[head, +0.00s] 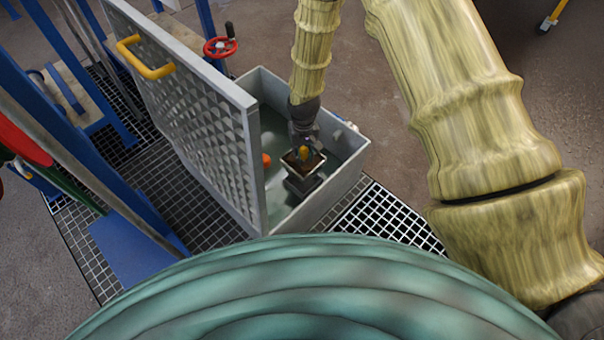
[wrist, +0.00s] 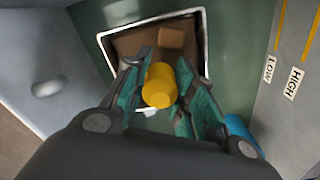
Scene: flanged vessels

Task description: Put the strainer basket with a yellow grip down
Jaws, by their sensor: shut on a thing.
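The strainer basket (head: 302,167) hangs from my gripper inside the open grey box, over the greenish liquid or floor in it. Its yellow grip (wrist: 159,86) is between my gripper's fingers (wrist: 160,95), which are shut on it. The wrist view looks down into the basket (wrist: 125,40), a square, light-rimmed container with brown contents. In the head view the yellow grip (head: 304,152) shows just below my gripper. I cannot tell whether the basket's underside touches anything.
The grey box (head: 335,180) has its patterned lid (head: 185,95) raised on the left, with a yellow handle (head: 145,62). An orange ball-like thing (head: 266,160) is inside. A red handwheel (head: 220,46) stands behind. LOW and HIGH marks (wrist: 292,84) show on the wall.

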